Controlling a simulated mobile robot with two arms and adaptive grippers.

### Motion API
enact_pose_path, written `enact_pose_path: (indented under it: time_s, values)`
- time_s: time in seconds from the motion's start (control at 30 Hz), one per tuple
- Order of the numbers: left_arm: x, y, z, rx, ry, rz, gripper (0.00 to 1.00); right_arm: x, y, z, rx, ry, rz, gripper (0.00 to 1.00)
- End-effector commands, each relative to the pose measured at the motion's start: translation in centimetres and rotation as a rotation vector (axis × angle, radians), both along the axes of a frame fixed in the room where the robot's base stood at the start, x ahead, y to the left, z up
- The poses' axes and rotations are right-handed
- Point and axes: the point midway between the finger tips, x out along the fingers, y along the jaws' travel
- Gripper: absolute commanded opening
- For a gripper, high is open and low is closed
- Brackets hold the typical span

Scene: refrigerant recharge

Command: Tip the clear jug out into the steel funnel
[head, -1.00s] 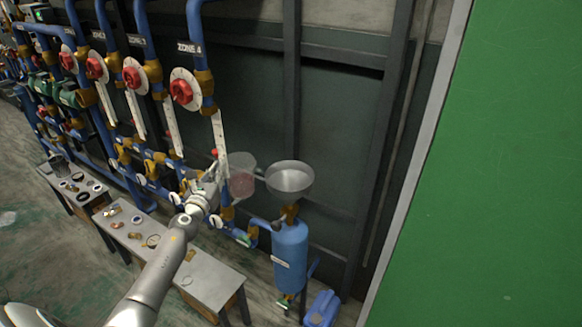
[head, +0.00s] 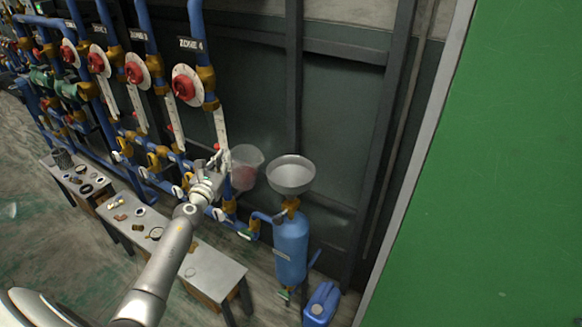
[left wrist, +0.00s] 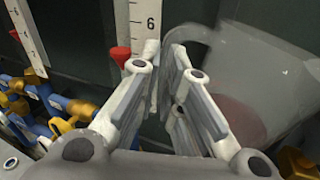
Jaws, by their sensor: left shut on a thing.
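The clear jug (head: 248,158) is see-through, with reddish liquid low inside it. It leans to the right, its rim just left of the steel funnel (head: 291,178) and apart from it in the picture. The funnel is a wide bowl on top of a blue cylinder (head: 291,248); no liquid shows in it. My left gripper (head: 220,165) is shut on the jug at its left side. My right gripper is not in view.
Blue pipes with red valves and white scales (head: 221,126) stand close behind and left of my gripper. A grey bench (head: 215,268) with small parts lies below my arm. A blue canister (head: 321,304) stands on the floor. A green panel (head: 490,160) fills the right.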

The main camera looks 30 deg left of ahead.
Motion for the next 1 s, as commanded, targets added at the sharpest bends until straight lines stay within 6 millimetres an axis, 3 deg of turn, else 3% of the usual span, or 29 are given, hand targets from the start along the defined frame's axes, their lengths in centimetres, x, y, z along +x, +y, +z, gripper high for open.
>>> enact_pose_path:
  time_s: [0.03,0.1,0.57,0.7,0.83,1.0]
  values:
    - [0.1,-0.3,2.6,0.024,-0.001,-0.001,0.0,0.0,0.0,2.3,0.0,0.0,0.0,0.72]
    - [0.2,-0.6,3.9,0.063,0.008,-0.001,0.0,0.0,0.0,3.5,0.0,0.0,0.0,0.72]
    - [0.7,-2.7,9.5,0.297,0.06,-0.001,0.0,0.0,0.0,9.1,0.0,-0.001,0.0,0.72]
    - [1.1,-4.5,11.6,0.439,0.091,-0.001,0.0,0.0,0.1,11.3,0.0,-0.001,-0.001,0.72]
    - [1.2,-5.1,10.8,0.538,0.116,-0.001,0.0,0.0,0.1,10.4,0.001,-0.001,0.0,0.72]
    - [1.4,-5.6,12.0,0.626,0.133,0.0,0.0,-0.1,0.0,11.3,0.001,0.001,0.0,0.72]
